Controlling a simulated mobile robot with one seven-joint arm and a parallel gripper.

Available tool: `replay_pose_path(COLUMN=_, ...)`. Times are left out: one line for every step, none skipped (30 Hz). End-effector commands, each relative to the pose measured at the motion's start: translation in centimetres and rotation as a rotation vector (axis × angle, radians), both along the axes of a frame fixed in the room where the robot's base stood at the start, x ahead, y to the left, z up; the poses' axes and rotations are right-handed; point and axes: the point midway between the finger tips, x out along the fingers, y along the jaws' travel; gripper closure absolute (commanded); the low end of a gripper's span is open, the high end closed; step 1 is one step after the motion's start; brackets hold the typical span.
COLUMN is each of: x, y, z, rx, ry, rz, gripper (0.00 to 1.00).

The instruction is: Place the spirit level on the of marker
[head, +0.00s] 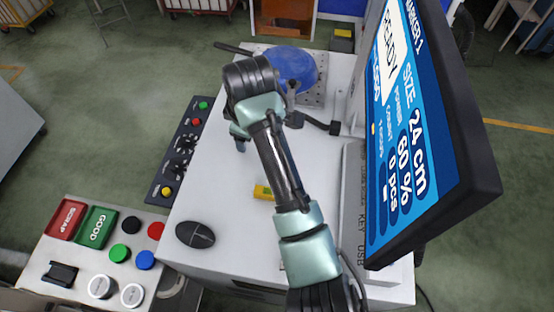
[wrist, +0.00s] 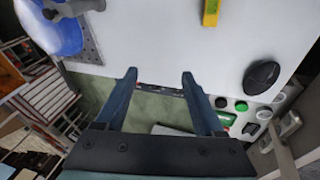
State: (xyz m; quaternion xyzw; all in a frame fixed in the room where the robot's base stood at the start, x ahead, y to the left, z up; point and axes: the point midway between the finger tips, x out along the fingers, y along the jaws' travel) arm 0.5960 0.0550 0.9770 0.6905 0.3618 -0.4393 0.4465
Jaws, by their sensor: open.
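The spirit level, a small yellow block (head: 263,192), lies on the white table top of the marker, partly hidden behind my arm in the head view. In the wrist view the yellow level (wrist: 211,12) is cut off by the top edge. The marker's white top (head: 225,215) also shows in the wrist view (wrist: 165,45). My gripper (head: 240,143) is above the left part of this top, largely hidden by my own wrist. In the wrist view my gripper (wrist: 159,75) has its two blue fingers apart, with nothing between them, away from the level.
A blue pan (head: 292,66) sits on a perforated plate (head: 318,95) at the far end. A large screen (head: 415,130) reading MARKER 1 stands at right. A black mouse (head: 195,234) lies front left. A control strip (head: 180,150) and a button panel (head: 105,255) flank the left edge.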

Motion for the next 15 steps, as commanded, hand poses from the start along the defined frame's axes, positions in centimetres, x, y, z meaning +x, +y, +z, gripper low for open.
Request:
replay_pose_path(x=-1.6, y=-1.3, z=-0.2, rx=-0.047, ry=0.103, rz=0.032, gripper=0.3)
replay_pose_path(x=-2.4, y=-1.9, z=-0.9, rx=-0.066, ry=0.154, rz=0.052, gripper=0.3)
replay_pose_path(x=-3.5, y=-2.6, z=-1.5, rx=-0.089, ry=0.212, rz=0.075, gripper=0.3)
replay_pose_path(x=-4.1, y=-3.0, z=-1.9, rx=-0.102, ry=0.249, rz=0.09, gripper=0.3)
replay_pose_path(x=-4.7, y=-3.3, z=-2.3, rx=-0.112, ry=0.28, rz=0.102, gripper=0.3)
replay_pose_path(x=-5.3, y=-3.7, z=-2.6, rx=-0.122, ry=0.312, rz=0.116, gripper=0.3)
replay_pose_path(x=-5.6, y=-3.9, z=-2.9, rx=-0.127, ry=0.33, rz=0.122, gripper=0.3)
replay_pose_path(x=-5.9, y=-4.0, z=-3.1, rx=-0.132, ry=0.343, rz=0.127, gripper=0.3)
replay_pose_path(x=-6.1, y=-4.2, z=-3.5, rx=-0.135, ry=0.354, rz=0.133, gripper=0.3)
replay_pose_path(x=-6.2, y=-4.2, z=-3.7, rx=-0.135, ry=0.358, rz=0.134, gripper=0.3)
replay_pose_path(x=-6.2, y=-4.2, z=-4.0, rx=-0.136, ry=0.359, rz=0.135, gripper=0.3)
replay_pose_path(x=-6.2, y=-4.2, z=-4.4, rx=-0.136, ry=0.359, rz=0.135, gripper=0.3)
replay_pose_path(x=-6.2, y=-4.2, z=-4.7, rx=-0.136, ry=0.358, rz=0.135, gripper=0.3)
replay_pose_path(x=-6.2, y=-4.2, z=-5.1, rx=-0.136, ry=0.358, rz=0.135, gripper=0.3)
replay_pose_path(x=-6.2, y=-4.2, z=-5.6, rx=-0.135, ry=0.357, rz=0.134, gripper=0.3)
